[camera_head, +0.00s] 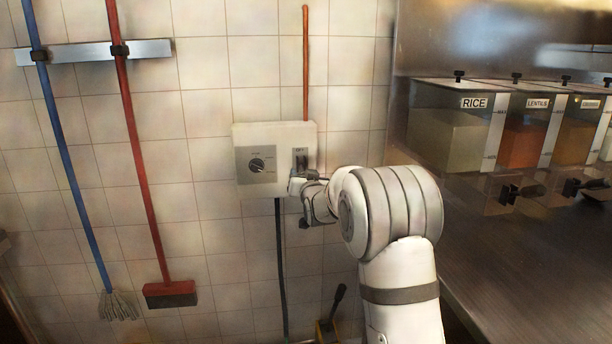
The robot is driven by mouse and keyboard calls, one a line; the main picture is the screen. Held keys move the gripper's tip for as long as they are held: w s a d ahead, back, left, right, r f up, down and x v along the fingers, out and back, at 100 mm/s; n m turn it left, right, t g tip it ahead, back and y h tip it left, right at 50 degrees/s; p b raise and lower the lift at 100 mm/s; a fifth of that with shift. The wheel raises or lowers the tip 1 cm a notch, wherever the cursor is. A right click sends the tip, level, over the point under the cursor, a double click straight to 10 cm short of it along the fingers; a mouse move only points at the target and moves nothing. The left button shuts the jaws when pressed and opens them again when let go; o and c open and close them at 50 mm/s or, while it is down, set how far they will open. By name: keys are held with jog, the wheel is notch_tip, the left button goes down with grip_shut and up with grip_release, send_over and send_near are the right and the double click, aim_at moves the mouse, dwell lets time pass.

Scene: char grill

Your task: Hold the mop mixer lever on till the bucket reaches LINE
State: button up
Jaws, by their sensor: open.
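The mop mixer (241,190) is a pale box on the tiled wall, left of the picture's middle. My gripper (297,181) is at the box's lower right, just below the lever, and is open. I cannot tell whether it touches the lever or the box. No bucket LINE mark or water level is visible.
A dark hose (281,260) hangs below the box, and an orange pipe (305,65) rises above it. A blue-handled mop (72,170) and red broom (140,170) hang from a rail (80,53) at left. A steel counter (520,265) and food bins (450,135) stand at right.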

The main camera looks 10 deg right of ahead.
jog(key=shift+c, duration=0.5)
grip_shut()
dwell(0.3)
